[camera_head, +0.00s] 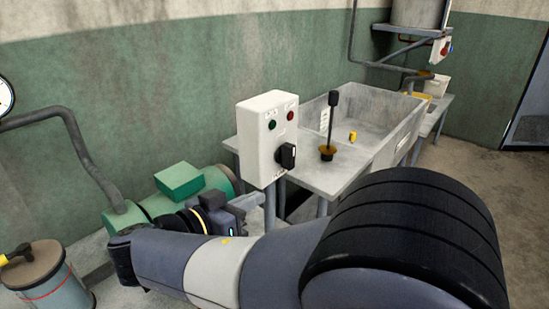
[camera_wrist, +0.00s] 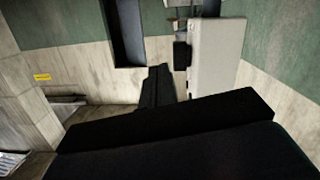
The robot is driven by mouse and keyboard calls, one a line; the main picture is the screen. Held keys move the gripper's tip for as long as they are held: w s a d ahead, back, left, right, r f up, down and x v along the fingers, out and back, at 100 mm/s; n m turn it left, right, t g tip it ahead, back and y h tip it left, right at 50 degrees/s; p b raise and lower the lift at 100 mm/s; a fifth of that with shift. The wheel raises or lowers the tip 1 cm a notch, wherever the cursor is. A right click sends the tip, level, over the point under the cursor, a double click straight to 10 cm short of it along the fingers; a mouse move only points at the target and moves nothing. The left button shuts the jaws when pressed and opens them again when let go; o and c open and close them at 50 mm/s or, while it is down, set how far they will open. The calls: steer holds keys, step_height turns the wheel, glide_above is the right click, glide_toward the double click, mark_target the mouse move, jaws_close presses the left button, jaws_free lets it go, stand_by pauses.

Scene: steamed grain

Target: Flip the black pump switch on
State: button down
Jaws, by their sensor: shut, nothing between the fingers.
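The black pump switch (camera_head: 286,155) is a rotary knob on the lower front of a white control box (camera_head: 268,138). A green button and a red button sit above it. In the wrist view the box (camera_wrist: 216,60) is seen edge-on, with the black switch (camera_wrist: 181,55) jutting from its left side. My gripper (camera_wrist: 160,70) is shut and empty. Its dark fingertips are just left of and below the switch in that view, with a small gap seeming to separate them. In the head view my wrist is below and left of the box; the fingertips are hard to make out there.
A green pump (camera_head: 175,195) with pipework stands on the left behind my arm. A grey sink table (camera_head: 350,170) is right of the box, with a black upright lever (camera_head: 333,115) on it. A lidded canister (camera_head: 45,275) is at the lower left.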

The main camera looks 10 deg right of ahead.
mark_target(289, 147)
steer(key=a+r+m+t, duration=0.1)
steer(key=a, duration=0.1)
steer(key=a+r+m+h, duration=0.1)
steer(key=a+r, duration=0.1)
steer(key=shift+w+r+t, duration=0.1)
steer(key=shift+t, duration=0.3)
steer(key=p+x, duration=0.2)
steer(key=x, duration=1.2)
steer(key=shift+w, duration=0.1)
steer(key=shift+d+r+g+y, duration=0.1)
steer(key=shift+r+g+y, duration=0.2)
steer(key=shift+g+y, duration=0.4)
steer(key=shift+w+r+y, duration=0.1)
steer(key=shift+r+y, duration=0.1)
steer(key=shift+y, duration=0.2)
steer(key=shift+w+d+r+g+y, duration=0.2)
steer(key=shift+d+g+y, duration=0.1)
steer(key=shift+g+y, duration=0.35)
steer(key=shift+d+b, duration=0.1)
steer(key=shift+b, duration=0.5)
steer(key=shift+w+d+r, duration=0.1)
steer(key=shift+r, duration=0.15)
